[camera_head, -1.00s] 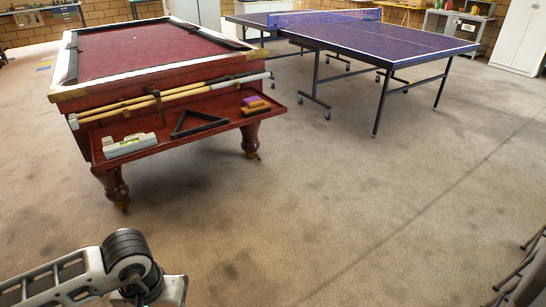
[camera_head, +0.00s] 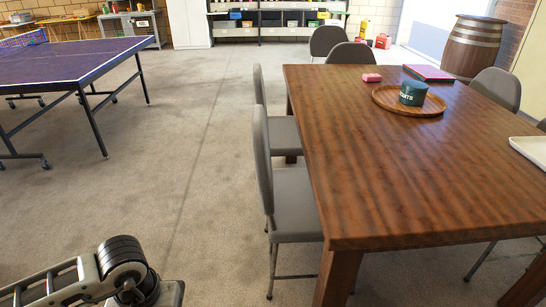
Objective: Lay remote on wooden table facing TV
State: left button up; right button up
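The wooden table (camera_head: 400,170) stands on the right, with brown striped grain and square legs. No remote and no TV can be made out in this view. Part of my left arm shows at the bottom left corner, but its gripper fingers are out of the picture. My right arm and gripper are not in the picture.
On the table are a round wooden tray (camera_head: 384,97) with a dark green tin (camera_head: 413,93), a pink block (camera_head: 372,77), a pink-topped flat item (camera_head: 428,73) and a white tray (camera_head: 532,149). Grey chairs (camera_head: 296,205) flank it.

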aim_at(521, 201)
jog(key=z, duration=2.2)
